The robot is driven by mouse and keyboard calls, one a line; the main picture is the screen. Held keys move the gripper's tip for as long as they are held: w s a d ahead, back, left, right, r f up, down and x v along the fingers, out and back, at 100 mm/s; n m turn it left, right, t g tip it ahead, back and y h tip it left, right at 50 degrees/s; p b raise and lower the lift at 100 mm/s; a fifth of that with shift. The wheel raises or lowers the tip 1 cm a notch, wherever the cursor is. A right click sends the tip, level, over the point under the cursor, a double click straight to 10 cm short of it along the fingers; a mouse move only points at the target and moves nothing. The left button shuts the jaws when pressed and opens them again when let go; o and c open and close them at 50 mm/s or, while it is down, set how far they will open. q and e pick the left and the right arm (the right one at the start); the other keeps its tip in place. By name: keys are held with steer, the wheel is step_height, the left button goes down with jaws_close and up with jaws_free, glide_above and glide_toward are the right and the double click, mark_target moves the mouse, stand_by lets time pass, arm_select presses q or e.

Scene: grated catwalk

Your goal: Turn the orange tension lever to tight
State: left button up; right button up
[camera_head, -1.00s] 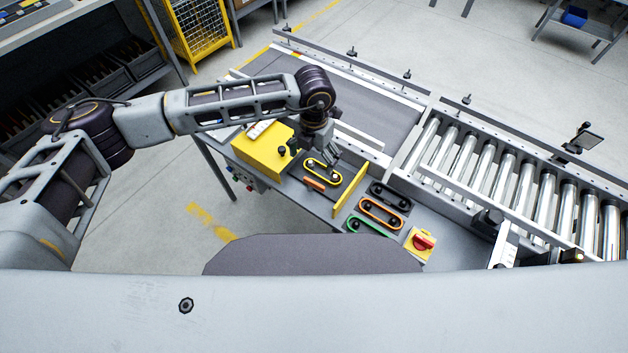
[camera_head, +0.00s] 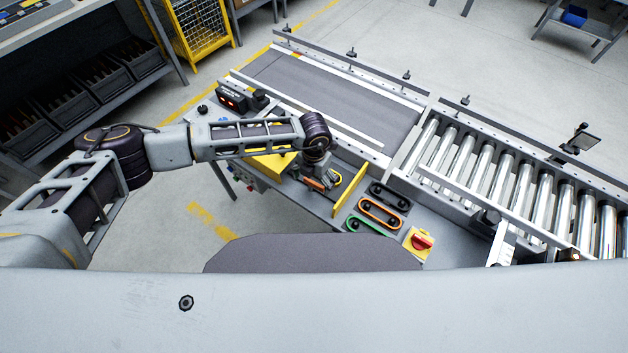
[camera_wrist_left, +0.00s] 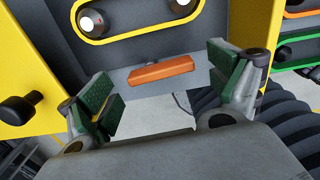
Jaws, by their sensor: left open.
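The orange tension lever (camera_wrist_left: 163,70) is a short orange bar on a grey plate in the left wrist view. In the head view a bit of it (camera_head: 313,184) shows beside my left gripper (camera_head: 325,180). In the left wrist view my left gripper (camera_wrist_left: 165,84) is open, its green-padded fingers on either side of the lever with gaps to both. I cannot tell how high the fingers are above the panel. Above the lever in that view is a yellow belt loop (camera_wrist_left: 75,18) around dark rollers. No tight marking can be read. My right gripper is not in view.
A yellow upright plate (camera_head: 350,190) stands right of the lever. Beyond it lie black, orange (camera_head: 383,222) and green belt loops and a red knob (camera_head: 422,241) on a yellow base. A yellow box (camera_head: 270,165) is left of it. The conveyor (camera_head: 335,95) runs behind.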

arm_select(q)
steer(key=shift+f, duration=0.6)
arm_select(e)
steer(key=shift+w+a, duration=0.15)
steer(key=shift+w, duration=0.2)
arm_select(q)
steer(key=c, duration=1)
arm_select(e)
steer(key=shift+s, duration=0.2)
